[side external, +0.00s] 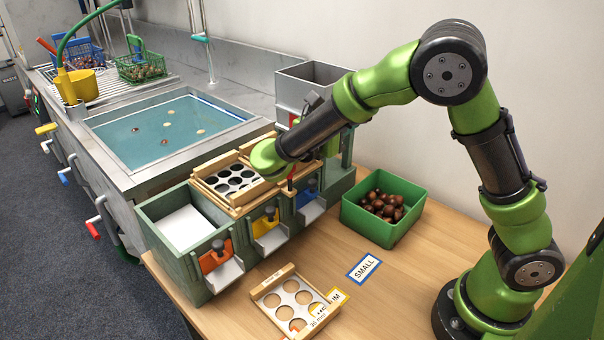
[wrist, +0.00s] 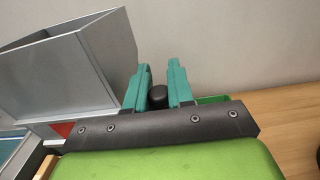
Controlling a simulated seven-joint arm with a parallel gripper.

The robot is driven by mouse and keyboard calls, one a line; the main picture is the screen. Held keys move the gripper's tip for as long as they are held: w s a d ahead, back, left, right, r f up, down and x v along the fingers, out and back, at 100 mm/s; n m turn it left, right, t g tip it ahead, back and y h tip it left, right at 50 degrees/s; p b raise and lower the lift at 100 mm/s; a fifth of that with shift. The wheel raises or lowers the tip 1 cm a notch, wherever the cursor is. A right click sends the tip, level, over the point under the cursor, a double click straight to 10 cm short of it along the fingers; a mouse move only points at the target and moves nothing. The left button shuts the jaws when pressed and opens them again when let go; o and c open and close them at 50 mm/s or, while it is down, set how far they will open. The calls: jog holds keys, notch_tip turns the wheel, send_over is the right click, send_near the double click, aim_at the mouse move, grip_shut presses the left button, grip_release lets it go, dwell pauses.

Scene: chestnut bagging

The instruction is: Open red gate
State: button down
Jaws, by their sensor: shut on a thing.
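The red gate (side external: 214,258), an orange-red plate with a black knob, is at the left front of the green sorting box (side external: 170,235). It looks down, and nothing touches its knob. My gripper's green hand shows above the box's right half, away from the red gate; its fingers are hidden in the side view. In the wrist view the teal fingers (wrist: 158,88) stand on either side of a black rounded knob (wrist: 158,98) and are shut on it. I cannot tell which part the knob belongs to. A yellow gate (side external: 265,222) and a blue gate (side external: 306,193) are further right.
A wooden sieve tray (side external: 210,182) lies on the box, with a grey metal hopper (side external: 300,90) behind. A green bin of chestnuts (side external: 350,215), a SMALL card (side external: 364,268) and a loose sieve (side external: 270,283) rest on the wooden table. A water basin (side external: 130,120) is at left.

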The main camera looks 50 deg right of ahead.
jog(key=s, duration=0.4)
jog(key=shift+s, duration=0.1)
jog(key=c, duration=1.3)
grip_release()
jog(key=a, duration=1.7)
